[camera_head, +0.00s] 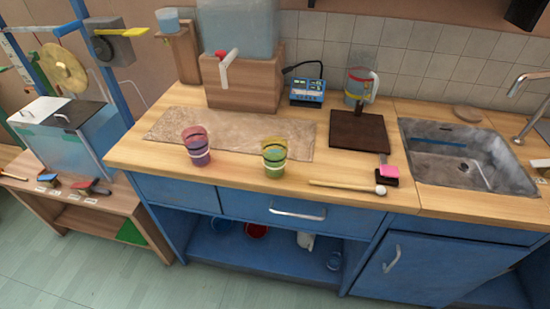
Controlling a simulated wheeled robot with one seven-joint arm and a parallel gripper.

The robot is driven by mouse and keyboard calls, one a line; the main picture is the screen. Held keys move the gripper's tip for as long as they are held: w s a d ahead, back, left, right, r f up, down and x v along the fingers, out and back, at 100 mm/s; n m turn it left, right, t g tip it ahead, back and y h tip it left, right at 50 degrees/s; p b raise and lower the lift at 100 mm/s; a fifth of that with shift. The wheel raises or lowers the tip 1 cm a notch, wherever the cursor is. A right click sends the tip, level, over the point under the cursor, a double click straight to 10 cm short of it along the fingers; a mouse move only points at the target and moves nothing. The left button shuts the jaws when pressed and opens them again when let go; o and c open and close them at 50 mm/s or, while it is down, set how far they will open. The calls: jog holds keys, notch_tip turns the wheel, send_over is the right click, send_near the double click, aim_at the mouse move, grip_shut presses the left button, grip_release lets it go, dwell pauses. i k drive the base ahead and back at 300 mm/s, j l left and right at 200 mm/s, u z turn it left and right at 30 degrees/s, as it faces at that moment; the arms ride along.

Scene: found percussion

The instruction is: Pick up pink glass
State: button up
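The pink glass (197,146) stands upright on the wooden counter, at the front edge of a brown mat, left of centre in the head view. It is pinkish-purple and see-through, with dark and white bands around it. A similar yellow-green glass (274,157) stands upright to its right, apart from it. My gripper does not show in the head view.
A mallet (347,187) and a pink-and-black brush-like item (388,172) lie near the front edge. Behind are a brown board (359,131), a jug (360,86), a blue device (307,92) and a wooden dispenser stand (241,84). The sink (418,132) is right.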

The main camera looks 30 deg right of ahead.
aim_at(198, 148)
jog(key=i+j+z, duration=0.15)
jog(key=i+j, duration=0.65)
